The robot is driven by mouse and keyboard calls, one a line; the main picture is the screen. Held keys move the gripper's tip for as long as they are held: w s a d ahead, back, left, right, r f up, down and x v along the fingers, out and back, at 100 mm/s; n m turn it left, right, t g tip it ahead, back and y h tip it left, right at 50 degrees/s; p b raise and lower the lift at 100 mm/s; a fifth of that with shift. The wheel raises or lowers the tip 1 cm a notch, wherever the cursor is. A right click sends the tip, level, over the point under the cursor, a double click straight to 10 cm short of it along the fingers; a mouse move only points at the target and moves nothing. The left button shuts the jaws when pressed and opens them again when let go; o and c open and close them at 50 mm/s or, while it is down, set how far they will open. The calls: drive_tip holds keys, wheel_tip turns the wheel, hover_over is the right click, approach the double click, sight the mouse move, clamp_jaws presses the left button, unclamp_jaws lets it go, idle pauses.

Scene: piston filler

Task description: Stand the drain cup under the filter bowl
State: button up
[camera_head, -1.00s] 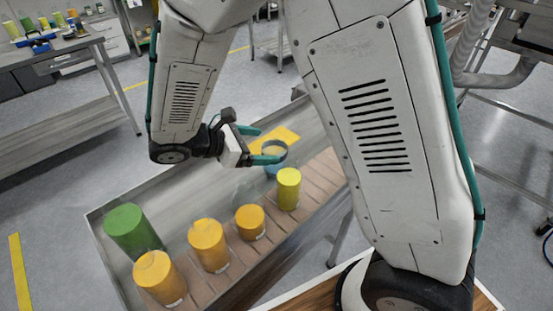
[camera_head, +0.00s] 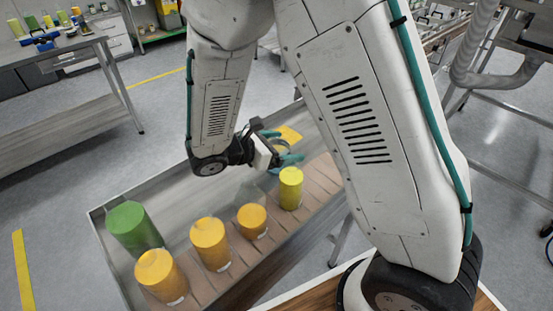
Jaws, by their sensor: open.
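My gripper (camera_head: 280,146) is open, with its teal fingers pointing right over the far part of the metal bench. I cannot make out a filter bowl in this view.
On the bench's brown slatted strip stand a yellow cylinder (camera_head: 290,188) and several orange ones (camera_head: 252,221). A green cylinder (camera_head: 133,228) stands at the near left. A yellow patch (camera_head: 289,136) lies beyond my gripper. Bare bench (camera_head: 180,205) lies left of the cylinders.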

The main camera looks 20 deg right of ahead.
drive_tip(key=c, duration=1.2)
